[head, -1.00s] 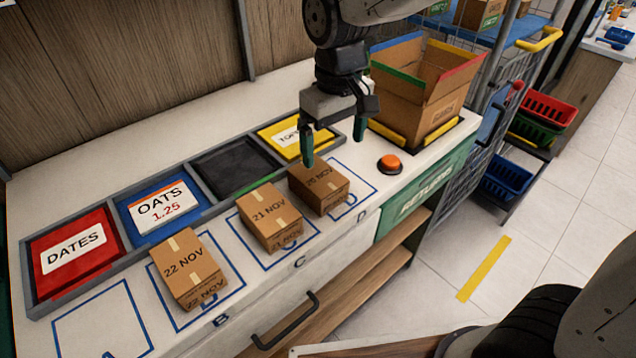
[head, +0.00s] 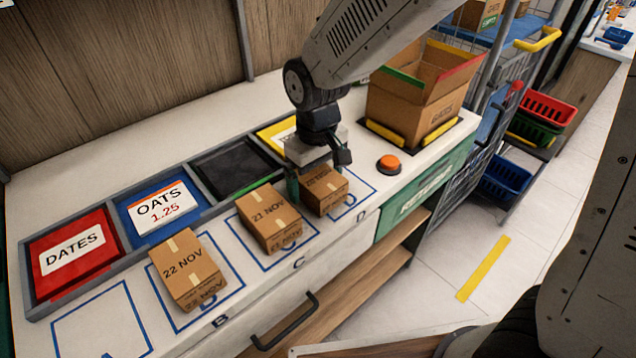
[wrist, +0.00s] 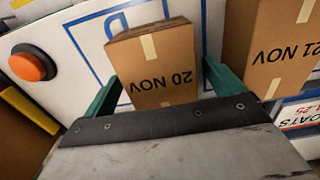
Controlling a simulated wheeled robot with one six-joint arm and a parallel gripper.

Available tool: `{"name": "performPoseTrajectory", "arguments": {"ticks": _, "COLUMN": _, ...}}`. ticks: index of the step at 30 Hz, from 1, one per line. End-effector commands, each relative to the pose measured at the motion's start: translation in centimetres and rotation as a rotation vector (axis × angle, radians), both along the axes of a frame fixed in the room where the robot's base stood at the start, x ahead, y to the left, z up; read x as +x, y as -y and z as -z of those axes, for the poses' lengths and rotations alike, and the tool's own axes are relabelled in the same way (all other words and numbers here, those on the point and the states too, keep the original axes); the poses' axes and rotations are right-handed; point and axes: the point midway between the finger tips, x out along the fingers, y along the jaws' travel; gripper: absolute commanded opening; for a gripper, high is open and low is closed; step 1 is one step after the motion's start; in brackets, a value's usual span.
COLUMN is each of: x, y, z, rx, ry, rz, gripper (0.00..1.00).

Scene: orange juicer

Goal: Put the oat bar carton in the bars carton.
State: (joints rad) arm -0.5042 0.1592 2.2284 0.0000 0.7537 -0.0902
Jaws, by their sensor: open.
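Three small brown cartons stand in a row on the counter, marked 22 NOV (head: 187,268), 21 NOV (head: 268,215) and 20 NOV (head: 328,194); I cannot tell from these marks which is the oat bar carton. A large open brown carton (head: 412,105) with coloured flap edges stands at the back right; its printed word is hard to read. My gripper (head: 319,183) is open, low over the 20 NOV carton. In the wrist view, the green fingers of my gripper (wrist: 163,88) are on either side of the 20 NOV carton (wrist: 155,58). Contact cannot be told.
The 21 NOV carton (wrist: 268,45) is close beside one finger. Behind the row is a tray with a red DATES bin (head: 72,250), a blue OATS bin (head: 163,208), a black bin (head: 233,166) and a yellow bin (head: 275,133). An orange button (head: 389,163) sits before the large carton.

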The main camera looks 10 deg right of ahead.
Motion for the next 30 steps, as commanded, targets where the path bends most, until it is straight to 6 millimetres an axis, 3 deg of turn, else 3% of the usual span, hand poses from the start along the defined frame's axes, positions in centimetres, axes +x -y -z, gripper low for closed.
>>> {"name": "performPoseTrajectory", "arguments": {"ticks": 2, "x": 0.0, "y": 0.0, "z": 0.0, "rx": 0.000, "ry": 0.000, "rz": 0.000, "gripper": 0.91}}
{"name": "performPoseTrajectory", "arguments": {"ticks": 7, "x": 0.0, "y": 0.0, "z": 0.0, "rx": 0.000, "ry": 0.000, "rz": 0.000, "gripper": 0.44}}
{"name": "performPoseTrajectory", "arguments": {"ticks": 9, "x": 0.0, "y": 0.0, "z": -0.1, "rx": 0.000, "ry": 0.000, "rz": 0.000, "gripper": 0.36}}
{"name": "performPoseTrajectory", "arguments": {"ticks": 18, "x": 0.0, "y": 0.0, "z": -0.8, "rx": 0.001, "ry": 0.002, "rz": 0.000, "gripper": 0.36}}
{"name": "performPoseTrajectory", "arguments": {"ticks": 30, "x": 0.0, "y": 0.0, "z": -8.3, "rx": 0.002, "ry": 0.003, "rz": 0.000, "gripper": 0.36}}
